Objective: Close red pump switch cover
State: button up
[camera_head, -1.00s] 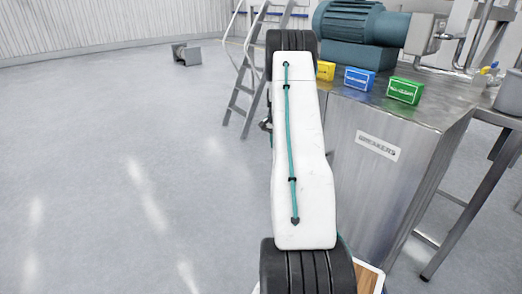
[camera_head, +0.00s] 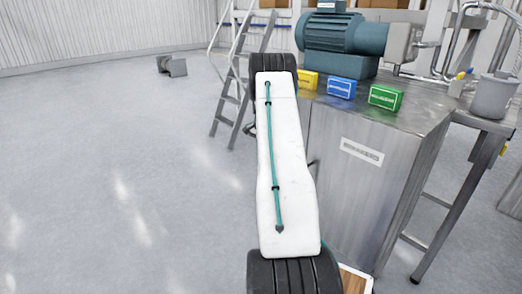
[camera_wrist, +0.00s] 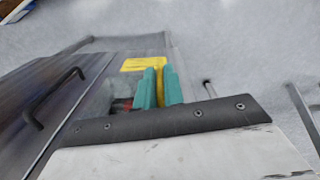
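In the wrist view my gripper (camera_wrist: 160,88) shows as two teal fingers close together, with a narrow yellow strip between or behind them. I cannot tell whether they hold it. A small dark red patch (camera_wrist: 124,103), perhaps part of the red pump switch, lies just left of the fingers, partly hidden by my wrist. Its cover cannot be made out. In the head view my white arm hides the gripper, and no red switch shows. Yellow (camera_head: 308,80), blue (camera_head: 342,88) and green (camera_head: 385,97) boxes stand in a row on the metal cabinet (camera_head: 350,190).
A teal motor (camera_head: 345,35) stands behind the boxes. A grey bucket (camera_head: 492,97) is at the right. A ladder (camera_head: 235,85) stands behind my arm. The floor at left is open. The wrist view shows a black handle (camera_wrist: 55,98) and a yellow label (camera_wrist: 143,64).

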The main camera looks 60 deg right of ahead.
jog(key=shift+o, duration=0.6)
jog(key=shift+d, duration=0.45)
jog(key=shift+a, duration=0.15)
jog(key=shift+r, duration=0.15)
notch_tip(320, 180, up, 8)
jog(key=shift+f, duration=0.15)
